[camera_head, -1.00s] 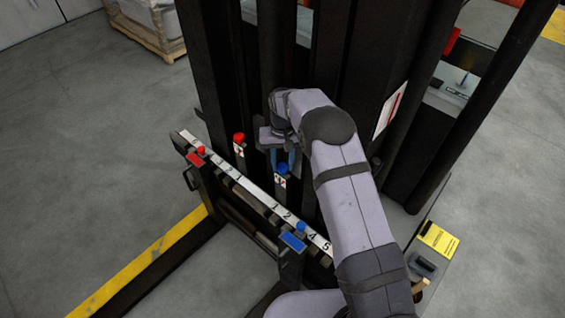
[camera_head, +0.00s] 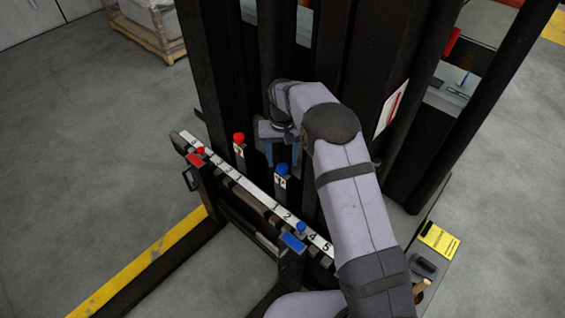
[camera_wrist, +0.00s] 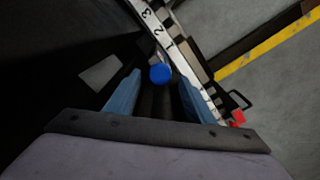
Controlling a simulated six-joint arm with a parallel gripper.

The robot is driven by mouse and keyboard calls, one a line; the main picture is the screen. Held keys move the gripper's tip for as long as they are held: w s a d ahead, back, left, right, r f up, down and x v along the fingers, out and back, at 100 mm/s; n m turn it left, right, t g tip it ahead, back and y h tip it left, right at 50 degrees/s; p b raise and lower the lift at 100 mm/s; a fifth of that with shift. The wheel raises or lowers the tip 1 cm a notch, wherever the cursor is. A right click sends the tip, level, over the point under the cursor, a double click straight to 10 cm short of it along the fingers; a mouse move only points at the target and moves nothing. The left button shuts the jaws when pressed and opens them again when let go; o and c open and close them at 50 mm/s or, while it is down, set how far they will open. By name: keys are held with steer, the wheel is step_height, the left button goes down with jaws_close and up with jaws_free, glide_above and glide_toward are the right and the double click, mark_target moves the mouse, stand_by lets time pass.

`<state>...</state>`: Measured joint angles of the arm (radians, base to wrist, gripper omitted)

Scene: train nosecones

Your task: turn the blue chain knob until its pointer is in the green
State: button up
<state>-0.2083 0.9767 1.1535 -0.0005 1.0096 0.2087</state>
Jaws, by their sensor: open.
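The blue chain knob (camera_head: 282,168) is a round blue cap on top of a dark post with a small white and red label, standing behind the numbered bar. My gripper (camera_head: 278,153) is just behind and above it in the head view, fingers pointing down. In the wrist view my gripper (camera_wrist: 159,88) is open, with its two blue fingers apart. The blue knob (camera_wrist: 161,74) appears in the gap near the fingertips, and I see no contact. The pointer and any green zone are too small or hidden to make out.
A similar red knob (camera_head: 239,138) stands to the left. The white numbered bar (camera_head: 257,191) runs in front, with a red clamp (camera_head: 195,160) and a blue clamp (camera_head: 293,242) on it. Dark mast columns (camera_head: 213,70) rise close behind my gripper.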

mark_target(282, 166)
steer(key=shift+r+b, duration=0.3)
steer(key=shift+r, duration=2.15)
